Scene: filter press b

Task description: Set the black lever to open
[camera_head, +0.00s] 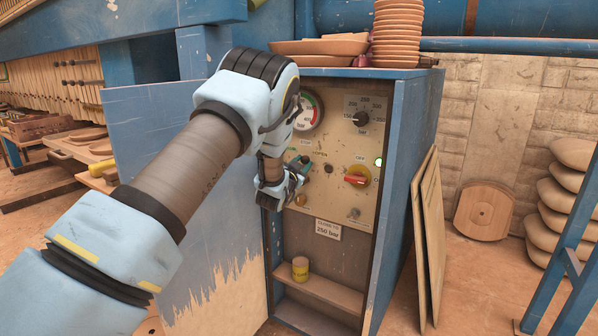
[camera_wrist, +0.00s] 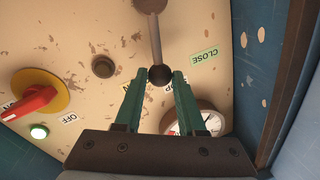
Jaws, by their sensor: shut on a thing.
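The black lever (camera_wrist: 156,42) is a grey rod with a black ball at its end. In the wrist view its pivot is at the top edge and the ball is between the green fingertips of my gripper (camera_wrist: 159,77). My gripper is shut on the ball. A green CLOSE label (camera_wrist: 203,55) lies to the right of the rod there. Another label (camera_wrist: 127,85) is partly hidden by the left finger, and I cannot read it fully. In the head view my gripper (camera_head: 303,166) is at the panel's left part, below the gauge, and mostly hides the lever.
The panel (camera_head: 335,145) also carries a pressure gauge (camera_head: 307,111), a black dial (camera_head: 361,118), a red switch (camera_head: 357,179) and a dark button (camera_head: 328,168). The open cabinet door (camera_head: 150,135) is to the left. A yellow tin (camera_head: 300,270) stands on the shelf below. Stacked plates (camera_head: 398,35) top the cabinet.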

